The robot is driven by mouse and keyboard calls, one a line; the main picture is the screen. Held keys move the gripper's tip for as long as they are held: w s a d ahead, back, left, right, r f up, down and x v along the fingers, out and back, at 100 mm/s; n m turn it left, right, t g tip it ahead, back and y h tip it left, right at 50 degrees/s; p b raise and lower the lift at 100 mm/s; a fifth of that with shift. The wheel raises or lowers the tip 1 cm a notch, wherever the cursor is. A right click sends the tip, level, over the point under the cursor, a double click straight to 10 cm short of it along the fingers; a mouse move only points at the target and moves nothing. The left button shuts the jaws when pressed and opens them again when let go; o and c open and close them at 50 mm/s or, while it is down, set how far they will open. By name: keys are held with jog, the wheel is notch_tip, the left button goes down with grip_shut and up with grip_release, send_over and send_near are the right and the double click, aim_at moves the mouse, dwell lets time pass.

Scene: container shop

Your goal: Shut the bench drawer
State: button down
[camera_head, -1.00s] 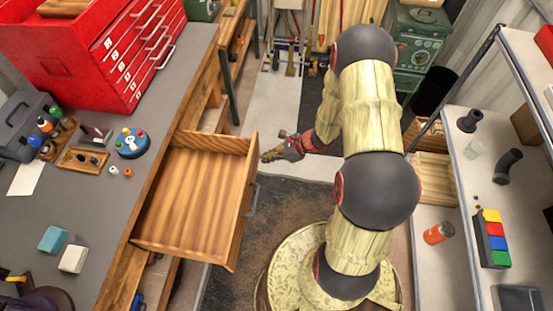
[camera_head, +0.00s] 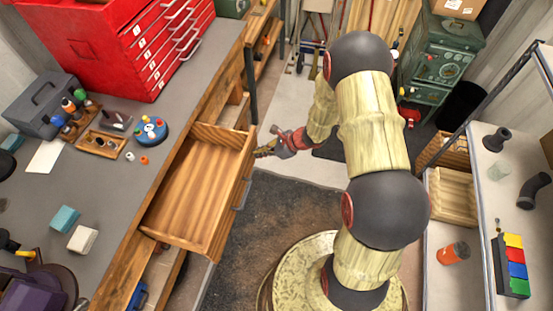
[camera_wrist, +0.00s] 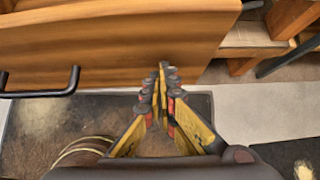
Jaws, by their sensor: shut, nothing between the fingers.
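The bench drawer (camera_head: 192,206) is pulled out from the grey-topped bench in the head view and stands open, empty inside. Its wooden front fills the upper left of the wrist view (camera_wrist: 110,45), with a dark bar handle (camera_wrist: 42,88) at the left. My gripper (camera_head: 264,149) is at the far end of the drawer front, on its outer side. In the wrist view my gripper (camera_wrist: 162,72) is shut and empty, its yellow fingertips together at the drawer front near its right end. Whether they touch it is hard to tell.
The bench top (camera_head: 110,190) carries a red tool chest (camera_head: 125,40), small bottles and blocks. A shelf rack (camera_head: 475,230) stands at the right. Dark matting and pale floor (camera_head: 295,105) lie open between bench and rack.

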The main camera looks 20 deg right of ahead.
jog(key=w+a+b, duration=0.1)
jog(key=w+a, duration=0.3)
jog(key=a, duration=0.2)
jog(key=w+a+b, duration=0.1)
jog(key=w+a, duration=0.4)
jog(key=a, duration=0.1)
jog(key=w+a, duration=0.5)
jog(key=a, duration=0.1)
jog(key=shift+b, duration=0.4)
jog(key=shift+w+a, duration=0.35)
jog(key=shift+a, duration=0.05)
jog(key=shift+r, duration=0.1)
jog(key=shift+d, duration=0.1)
